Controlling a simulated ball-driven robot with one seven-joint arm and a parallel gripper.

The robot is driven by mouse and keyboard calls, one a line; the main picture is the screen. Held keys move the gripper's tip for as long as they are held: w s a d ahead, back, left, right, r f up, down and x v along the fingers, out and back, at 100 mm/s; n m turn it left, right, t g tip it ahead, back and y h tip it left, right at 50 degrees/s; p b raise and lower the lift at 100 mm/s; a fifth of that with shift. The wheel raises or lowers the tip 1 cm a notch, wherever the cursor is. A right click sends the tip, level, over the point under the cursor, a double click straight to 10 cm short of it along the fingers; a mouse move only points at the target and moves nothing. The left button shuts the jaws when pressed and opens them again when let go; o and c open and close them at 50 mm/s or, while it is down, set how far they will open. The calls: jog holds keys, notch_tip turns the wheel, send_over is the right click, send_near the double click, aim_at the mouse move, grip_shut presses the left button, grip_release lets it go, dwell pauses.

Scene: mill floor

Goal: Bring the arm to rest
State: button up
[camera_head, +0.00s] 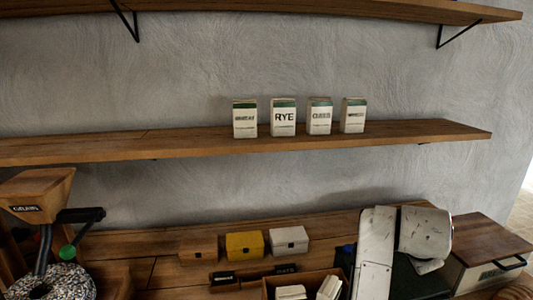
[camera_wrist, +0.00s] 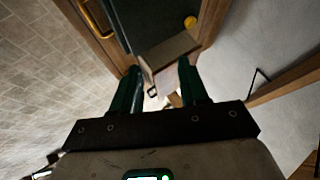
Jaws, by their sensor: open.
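My gripper (camera_wrist: 160,70) shows in the wrist view with its two dark green fingers spread apart. I see nothing held between them. Past the fingertips is a blurred background with a pale object and a brown wooden edge. In the head view, white scuffed links of my arm (camera_head: 375,252) rise at the lower right in front of the bench. My gripper itself cannot be made out there.
Several labelled cartons, one reading RYE (camera_head: 284,117), stand on the middle shelf (camera_head: 420,131). On the bench are brown (camera_head: 198,249), yellow (camera_head: 244,245) and white (camera_head: 289,241) boxes. A grain mill (camera_head: 38,195) stands left. A wood-topped box (camera_head: 480,245) is at right.

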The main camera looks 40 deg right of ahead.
jog(key=w+a+f+n+t+y, duration=0.25)
jog(key=w+a+f+n, duration=0.25)
jog(key=a+f+n, duration=0.6)
jog(key=s+a+f+n+y, duration=0.35)
jog(key=a+n, duration=0.25)
jog(key=a, duration=0.4)
jog(key=s+a+f+n+y, duration=0.2)
jog(key=a+f+n, duration=0.3)
jog(key=a+n, duration=0.3)
jog(key=s+f+g+b, duration=0.2)
jog(key=s+f+b, duration=0.3)
jog(key=f, duration=0.3)
jog(key=s+f+m+g+b, duration=0.1)
jog(key=s+f+g+b, duration=0.1)
jog(key=s+f+b, duration=0.3)
notch_tip(320, 180, down, 3)
jog(key=shift+s+m, duration=0.3)
jog(key=shift+s, duration=0.1)
